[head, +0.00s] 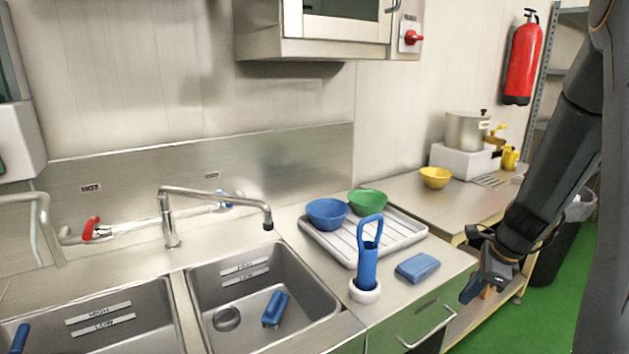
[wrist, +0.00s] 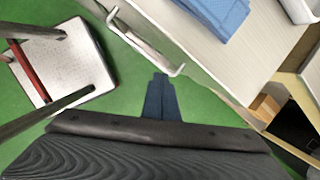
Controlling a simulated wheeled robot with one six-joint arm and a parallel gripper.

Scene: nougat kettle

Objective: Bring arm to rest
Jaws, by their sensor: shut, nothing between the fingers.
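My arm comes in from the right side of the head view, bent downward. My gripper (head: 472,289) hangs in front of the counter edge, to the right of the drawer handle. In the wrist view its blue fingers (wrist: 160,96) are together with nothing between them, above the green floor. It holds nothing and appears clear of the counter.
A drying rack (head: 408,229) bears a blue bowl (head: 327,213) and a green bowl (head: 368,202). A drawer handle (wrist: 146,40) juts out. Green floor lies below.

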